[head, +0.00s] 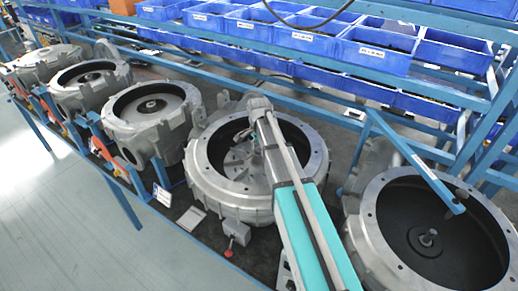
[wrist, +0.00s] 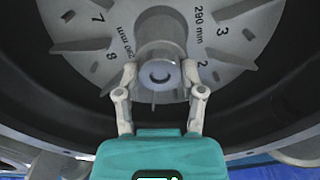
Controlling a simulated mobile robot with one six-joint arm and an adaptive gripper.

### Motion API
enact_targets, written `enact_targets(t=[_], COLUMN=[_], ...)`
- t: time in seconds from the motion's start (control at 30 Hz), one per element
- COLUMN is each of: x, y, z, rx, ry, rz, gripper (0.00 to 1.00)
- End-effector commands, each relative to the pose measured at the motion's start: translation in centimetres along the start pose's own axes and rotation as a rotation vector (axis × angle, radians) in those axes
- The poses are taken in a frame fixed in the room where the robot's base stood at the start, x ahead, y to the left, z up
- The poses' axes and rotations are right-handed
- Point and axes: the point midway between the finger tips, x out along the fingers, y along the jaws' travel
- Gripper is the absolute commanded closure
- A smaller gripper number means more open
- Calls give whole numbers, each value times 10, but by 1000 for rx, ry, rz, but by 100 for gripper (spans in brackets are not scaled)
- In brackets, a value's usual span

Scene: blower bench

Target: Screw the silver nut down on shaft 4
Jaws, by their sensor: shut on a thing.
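My gripper (wrist: 160,78) is shut on the silver nut (wrist: 160,73), with one fingertip on each side of it. The nut shows end-on in the middle of the wrist view, with a dark crescent at its centre. Behind it is the hub of a grey bladed disc (wrist: 236,20) marked with numbers and "290 mm". The shaft is mostly hidden by the nut, and I cannot tell how far down the nut sits. In the head view, my arm reaches into the round metal housing (head: 201,184) second from the right; the nut is too small to make out there.
Blue bins (head: 372,56) fill the rack behind. A blue diagonal bar (head: 415,160) crosses near the right housing.

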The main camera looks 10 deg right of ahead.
Motion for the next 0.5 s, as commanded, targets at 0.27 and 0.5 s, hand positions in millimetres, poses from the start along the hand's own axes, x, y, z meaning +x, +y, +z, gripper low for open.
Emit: enact_targets(t=[0.27,0.5], x=[0,0], y=[-2,-1], z=[1,1], rx=[217,405], ry=[-3,-3], rz=[-3,-2], gripper=[100,100])
